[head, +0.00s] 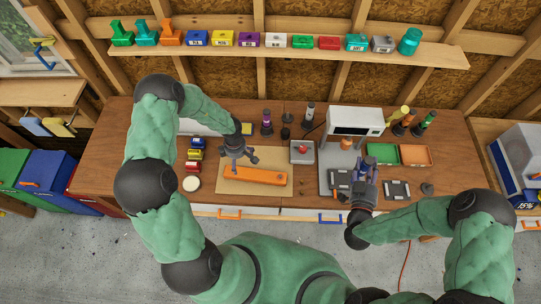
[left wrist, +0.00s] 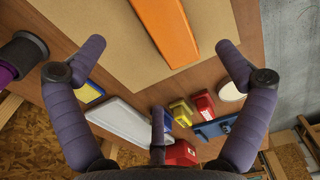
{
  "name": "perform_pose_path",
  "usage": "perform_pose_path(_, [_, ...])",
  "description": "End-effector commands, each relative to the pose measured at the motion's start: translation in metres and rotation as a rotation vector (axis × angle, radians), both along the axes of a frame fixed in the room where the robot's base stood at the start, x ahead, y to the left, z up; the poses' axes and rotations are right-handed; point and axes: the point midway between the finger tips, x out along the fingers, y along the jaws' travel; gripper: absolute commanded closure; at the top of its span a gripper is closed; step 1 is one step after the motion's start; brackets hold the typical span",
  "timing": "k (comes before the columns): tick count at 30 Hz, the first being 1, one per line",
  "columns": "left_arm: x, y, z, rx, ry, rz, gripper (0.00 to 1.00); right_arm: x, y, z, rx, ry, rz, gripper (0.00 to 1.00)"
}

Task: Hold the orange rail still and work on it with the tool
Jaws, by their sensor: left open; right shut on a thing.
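The orange rail (head: 255,175) lies flat on a tan board (head: 275,188) on the workbench. My left gripper (head: 239,157) is open and empty, above the back edge of the rail, and does not appear to touch it. In the left wrist view, the rail (left wrist: 165,28) shows beyond and between the spread fingers of my left gripper (left wrist: 160,46).
A grey box with a red top (head: 303,152) stands right of the board. A white machine (head: 355,122) stands behind my right gripper. Green (head: 383,154) and orange (head: 415,155) trays are further right. Small coloured boxes (head: 194,155) and a white round item (head: 191,183) are left.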

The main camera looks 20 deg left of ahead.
Motion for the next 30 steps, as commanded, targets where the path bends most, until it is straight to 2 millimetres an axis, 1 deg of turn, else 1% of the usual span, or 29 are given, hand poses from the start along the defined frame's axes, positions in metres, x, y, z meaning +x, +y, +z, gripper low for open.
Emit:
perform_pose_path(1, [0.0,0.0,-0.012,0.0,-0.001,-0.001,0.0,0.0,0.0,-0.013,0.0,0.0,0.0,1.0])
perform_pose_path(21, [0.0,0.0,-0.079,0.0,0.0,-0.001,0.0,0.0,0.0,-0.098,0.0,-0.001,0.0,1.0])
perform_pose_path(27, [0.0,0.0,-0.094,0.0,-0.001,-0.001,0.0,0.0,0.0,-0.117,0.0,-0.001,0.0,1.0])
perform_pose_path(30, [0.0,0.0,-0.098,0.0,-0.001,-0.001,0.0,0.0,0.0,-0.123,0.0,-0.001,0.0,1.0])
